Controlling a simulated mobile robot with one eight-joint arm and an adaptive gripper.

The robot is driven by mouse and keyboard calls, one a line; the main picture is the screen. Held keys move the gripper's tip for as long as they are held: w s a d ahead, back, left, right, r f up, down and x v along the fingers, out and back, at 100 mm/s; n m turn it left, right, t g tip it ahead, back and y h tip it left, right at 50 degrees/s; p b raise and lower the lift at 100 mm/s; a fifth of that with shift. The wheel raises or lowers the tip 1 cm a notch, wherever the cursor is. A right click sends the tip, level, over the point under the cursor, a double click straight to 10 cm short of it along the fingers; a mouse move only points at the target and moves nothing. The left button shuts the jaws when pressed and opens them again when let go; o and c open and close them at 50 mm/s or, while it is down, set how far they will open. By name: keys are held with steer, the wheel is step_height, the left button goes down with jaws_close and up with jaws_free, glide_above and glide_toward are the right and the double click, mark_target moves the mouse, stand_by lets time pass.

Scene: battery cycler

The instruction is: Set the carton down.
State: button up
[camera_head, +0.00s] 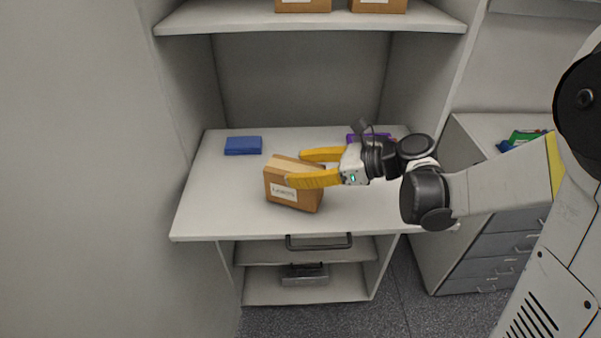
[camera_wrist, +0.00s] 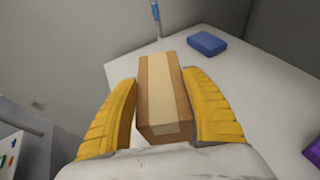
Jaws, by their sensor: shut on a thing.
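A brown cardboard carton (camera_head: 292,190) with a white label and pale tape along its top is held over the white shelf surface (camera_head: 215,205). It looks slightly tilted in the head view. My gripper (camera_head: 308,169) is shut on it, with one yellow finger on each side. In the wrist view the carton (camera_wrist: 163,95) lies between the two yellow fingers (camera_wrist: 165,115). I cannot tell whether its underside touches the surface.
A blue box (camera_head: 243,145) lies at the back left of the surface. A purple item (camera_head: 356,138) is at the back right, partly behind my arm. Cartons (camera_head: 378,5) stand on the upper shelf (camera_head: 230,18). The front left of the surface is clear.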

steer(key=shift+f, duration=0.45)
steer(key=shift+f, duration=0.15)
steer(key=o, duration=1.4)
